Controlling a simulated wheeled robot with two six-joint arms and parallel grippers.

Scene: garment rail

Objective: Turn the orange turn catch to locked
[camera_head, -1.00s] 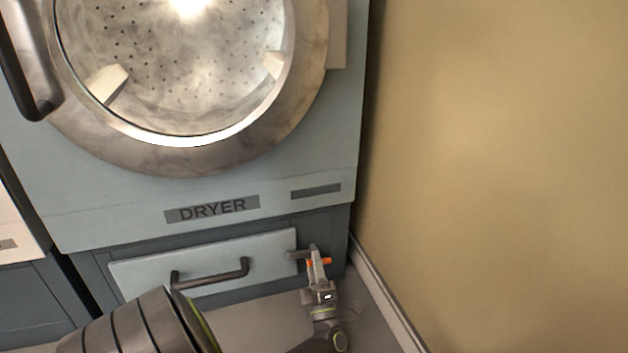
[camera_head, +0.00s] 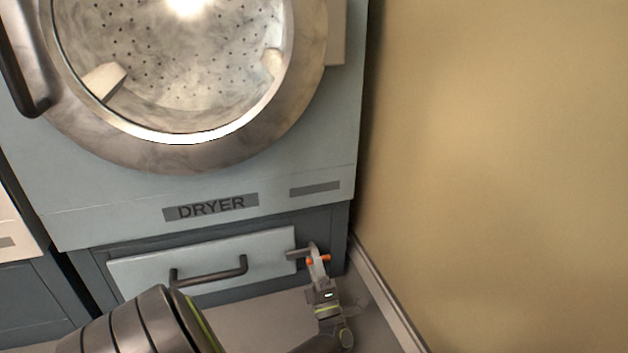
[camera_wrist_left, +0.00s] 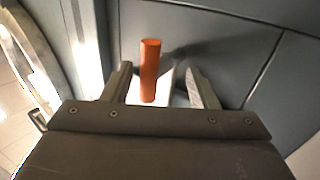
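The orange turn catch (camera_head: 326,258) sits on the dark base frame, at the right end of the drawer under the dryer. In the left wrist view the catch (camera_wrist_left: 150,70) shows as an orange bar between my finger tips. My left gripper (camera_head: 317,257) is at the catch, and its fingers cover part of it. In the wrist view the left gripper (camera_wrist_left: 161,80) is open, with one finger on each side of the bar and gaps visible. My right gripper is out of view.
The light blue drawer front (camera_head: 210,262) has a dark handle (camera_head: 210,275). The dryer (camera_head: 110,215) with its round glass door stands above. A tan wall (camera_head: 500,170) and its skirting (camera_head: 385,295) lie close on the right.

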